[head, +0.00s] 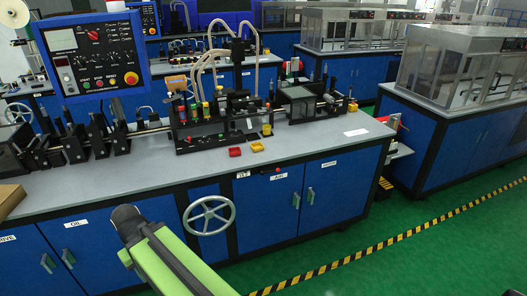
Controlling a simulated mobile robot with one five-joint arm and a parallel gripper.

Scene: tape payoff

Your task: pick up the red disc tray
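A small red tray (235,152) lies on the grey top of the long blue workbench, near its front edge and right of the picture's middle-left. A similar small yellow tray (257,147) lies just to its right. Whether the red tray holds discs is too small to tell. My green arm rises from the bottom of the picture, with a dark rounded end, below and left of the red tray and well apart from it. I cannot make out any gripper fingers on it.
Black tape machinery (222,125) stands on the bench close behind the trays. A control panel (92,55) hangs at the upper left. A handwheel (209,216) sticks out from the bench front. A brown box (9,197) sits at the left edge. Green floor lies open at the lower right.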

